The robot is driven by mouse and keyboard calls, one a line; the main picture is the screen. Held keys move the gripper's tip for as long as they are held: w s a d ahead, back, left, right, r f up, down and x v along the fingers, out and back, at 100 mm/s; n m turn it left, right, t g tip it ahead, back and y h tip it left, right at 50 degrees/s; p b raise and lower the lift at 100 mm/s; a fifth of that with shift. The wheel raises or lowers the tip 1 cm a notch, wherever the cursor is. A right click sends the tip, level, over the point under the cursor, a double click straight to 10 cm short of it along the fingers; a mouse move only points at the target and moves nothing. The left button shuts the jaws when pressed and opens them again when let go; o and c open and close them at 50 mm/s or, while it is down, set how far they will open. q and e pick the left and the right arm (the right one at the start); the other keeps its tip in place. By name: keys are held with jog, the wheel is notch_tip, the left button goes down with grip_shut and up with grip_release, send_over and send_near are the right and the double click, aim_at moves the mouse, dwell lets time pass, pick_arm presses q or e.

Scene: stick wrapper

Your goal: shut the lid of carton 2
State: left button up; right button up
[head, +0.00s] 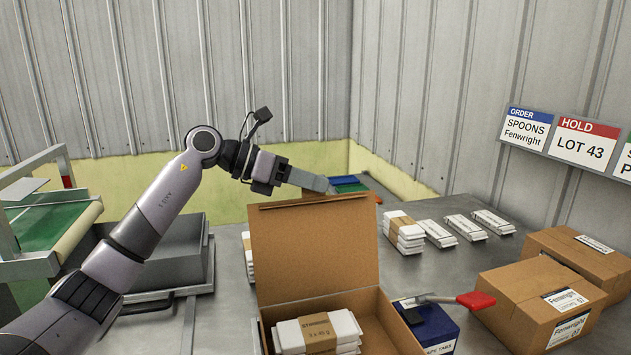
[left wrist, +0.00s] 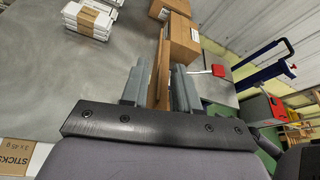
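An open brown carton (head: 387,338) stands at the front of the table with its lid (head: 315,250) raised upright. I see no number on it, so I cannot confirm it is carton 2. White packs with a brown "3 x 45 g" band (head: 318,335) lie inside. My left gripper (head: 318,184) is at the lid's top edge, reaching in from the left. In the left wrist view its two fingers (left wrist: 160,88) stand apart, with the brown lid (left wrist: 162,65) between them. Whether a finger touches the lid is unclear. My right gripper is not in view.
A blue box (head: 432,328) with a red-handled tool (head: 470,300) on it stands close right of the carton. Two closed cartons (head: 530,305) (head: 580,258) are further right. Banded white packs (head: 403,232) and loose packs (head: 465,228) lie behind. A conveyor (head: 50,225) is at left.

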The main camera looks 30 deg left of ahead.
pick_arm(q)
jog(key=shift+w+d+f, duration=0.25)
jog(key=shift+w+d, duration=0.15)
jog(key=shift+c, duration=0.3)
grip_shut()
dwell(1.0)
